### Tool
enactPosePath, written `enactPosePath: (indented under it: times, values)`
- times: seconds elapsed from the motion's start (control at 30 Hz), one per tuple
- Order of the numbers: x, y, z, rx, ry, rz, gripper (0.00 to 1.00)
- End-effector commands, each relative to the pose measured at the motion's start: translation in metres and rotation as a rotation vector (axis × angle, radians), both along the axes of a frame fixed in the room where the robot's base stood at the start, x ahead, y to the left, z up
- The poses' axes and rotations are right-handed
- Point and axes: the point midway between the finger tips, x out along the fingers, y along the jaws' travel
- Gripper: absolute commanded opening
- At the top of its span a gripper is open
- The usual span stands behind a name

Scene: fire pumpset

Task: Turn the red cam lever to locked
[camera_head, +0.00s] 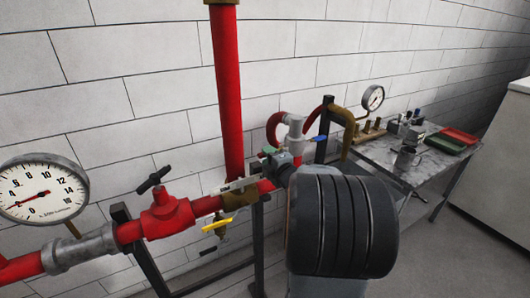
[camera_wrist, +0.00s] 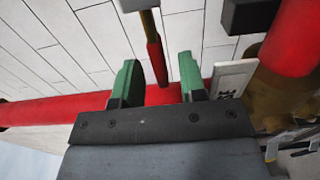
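The red cam lever shows in the wrist view as a slim red grip (camera_wrist: 155,62) on a brass-coloured stem, in front of a red pipe. My gripper (camera_wrist: 158,72) is open, with one green finger on each side of the grip. A gap shows between the grip and each finger, so it is not clamped. In the head view my gripper (camera_head: 274,155) is small beside the upright red pipe. I cannot make out the lever there; my own arm and gripper cover that area.
A white label plate (camera_wrist: 233,78) sits close to the right finger. A red valve with a black handle (camera_head: 165,207), a yellow-handled valve (camera_head: 217,226) and a pressure gauge (camera_head: 42,190) line the pipe at left. A metal table (camera_head: 425,165) with red and green trays stands at right.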

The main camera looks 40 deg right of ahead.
Motion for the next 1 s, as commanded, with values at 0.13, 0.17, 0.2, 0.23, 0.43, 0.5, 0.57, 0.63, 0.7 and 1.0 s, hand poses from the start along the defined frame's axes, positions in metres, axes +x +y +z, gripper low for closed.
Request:
enactPosePath:
  times: [0.13,0.17,0.2,0.23,0.43,0.5,0.57,0.63,0.7,1.0]
  values:
    - [0.015,-0.002,0.001,0.000,0.000,0.001,0.38]
    - [0.017,-0.002,0.001,0.000,0.000,0.002,0.38]
    - [0.019,-0.002,0.001,0.000,0.000,0.002,0.38]
    - [0.021,-0.003,0.000,0.000,0.000,0.002,0.38]
    - [0.024,-0.003,0.000,0.001,-0.001,0.000,0.38]
    - [0.024,-0.003,0.000,0.000,-0.001,0.000,0.38]
    - [0.024,-0.003,0.000,0.000,-0.001,0.000,0.38]
    - [0.024,-0.003,0.000,0.000,-0.001,0.000,0.36]
    - [0.024,-0.003,0.000,0.000,-0.001,0.000,0.30]
    - [0.024,-0.003,0.000,0.000,-0.001,0.000,0.01]
